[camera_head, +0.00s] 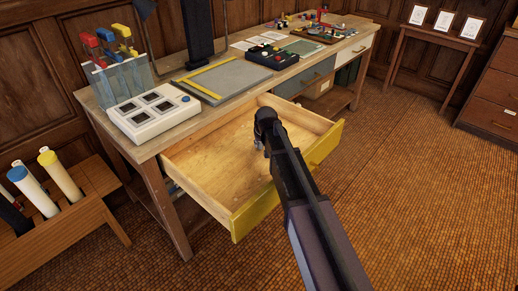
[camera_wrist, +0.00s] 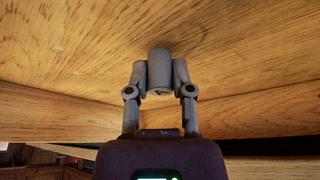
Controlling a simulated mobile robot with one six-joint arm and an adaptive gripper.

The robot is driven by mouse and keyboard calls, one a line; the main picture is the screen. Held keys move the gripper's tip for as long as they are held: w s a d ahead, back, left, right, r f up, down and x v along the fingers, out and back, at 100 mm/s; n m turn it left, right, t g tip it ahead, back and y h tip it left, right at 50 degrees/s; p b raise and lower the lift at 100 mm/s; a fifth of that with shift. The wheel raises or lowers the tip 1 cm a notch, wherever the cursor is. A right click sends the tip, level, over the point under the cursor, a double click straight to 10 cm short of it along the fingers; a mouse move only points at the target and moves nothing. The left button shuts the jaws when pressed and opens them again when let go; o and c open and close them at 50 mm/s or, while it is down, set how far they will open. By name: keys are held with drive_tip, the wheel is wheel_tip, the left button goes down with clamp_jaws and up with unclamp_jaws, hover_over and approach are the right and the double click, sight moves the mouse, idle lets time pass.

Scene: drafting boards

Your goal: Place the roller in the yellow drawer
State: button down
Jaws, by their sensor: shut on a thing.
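The yellow drawer (camera_head: 240,219) is pulled out from the workbench, with a bare light-wood inside. My gripper (camera_head: 259,143) reaches down inside it, near the middle; my arm crosses its front edge and hides part of it. In the wrist view my gripper (camera_wrist: 160,78) is shut on the roller (camera_wrist: 159,62), a short grey cylinder between the two fingers. The drawer's wooden floor (camera_wrist: 230,35) is close beyond it. I cannot tell whether the roller touches the floor. In the head view the roller is mostly hidden by my gripper.
On the workbench (camera_head: 165,146) stand a white box with dark squares (camera_head: 155,115), a grey board with yellow strips (camera_head: 222,80) and a black tray of coloured pieces (camera_head: 273,56). A grey drawer (camera_head: 305,80) is beside the yellow one. A wooden rack (camera_head: 75,215) holds tubes at left.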

drive_tip(key=shift+f, duration=0.4)
drive_tip(key=shift+f+b, duration=0.2)
drive_tip(key=shift+b, duration=0.2)
drive_tip(key=shift+c, duration=2.4)
unclamp_jaws()
drive_tip(key=shift+r, duration=0.1)
drive_tip(key=shift+r, duration=0.15)
drive_tip(key=p+v, duration=1.1)
drive_tip(key=v, duration=0.1)
drive_tip(key=shift+p, duration=0.3)
